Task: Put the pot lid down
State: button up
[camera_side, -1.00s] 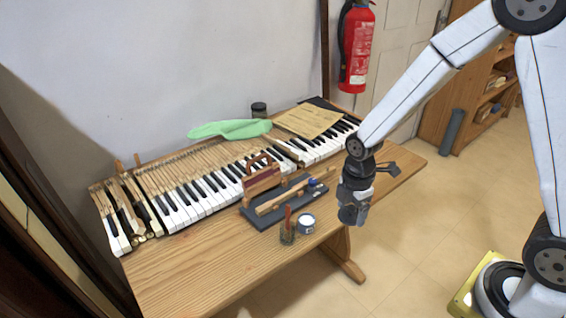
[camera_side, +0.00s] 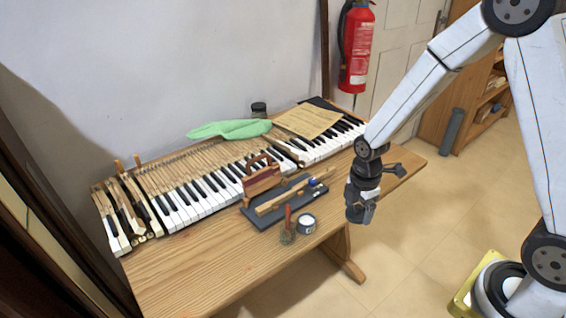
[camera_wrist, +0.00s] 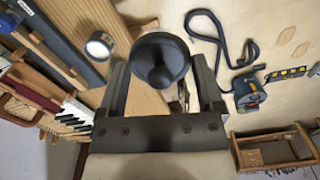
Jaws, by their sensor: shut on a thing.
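The pot lid (camera_wrist: 160,52) is a dark round disc with a knob. In the wrist view it sits between the two fingers of my gripper (camera_wrist: 160,68), which is shut on it. In the side view my gripper (camera_side: 358,218) points down just off the table's front edge, right of the small pot; the lid is hard to make out there. The pot (camera_side: 306,224) is small and dark with a pale top, standing near the table's front edge. It also shows in the wrist view (camera_wrist: 99,46), apart from the lid.
A jar with a red-handled tool (camera_side: 288,232) stands left of the pot. Behind are a dark tray (camera_side: 257,219) with wooden parts and the piano keys (camera_side: 190,208). The front left of the wooden table (camera_side: 190,278) is bare. A crate (camera_wrist: 275,148) and a corded device (camera_wrist: 249,92) show below.

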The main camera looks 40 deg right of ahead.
jog(key=shift+d+f, duration=0.4)
jog(key=shift+d, duration=0.3)
jog(key=shift+d+f, duration=0.4)
jog(key=shift+d, duration=0.25)
jog(key=w+f, duration=0.4)
jog(key=w, duration=0.5)
send_over(323, 217)
jog(key=s, duration=0.1)
jog(key=f, duration=0.4)
jog(key=shift+s+f, duration=0.2)
jog(key=shift+w+f, duration=0.45)
jog(key=shift+f, duration=0.05)
jog(key=shift+w+f, duration=0.25)
jog(key=shift+f, duration=1.55)
jog(key=shift+f, duration=0.15)
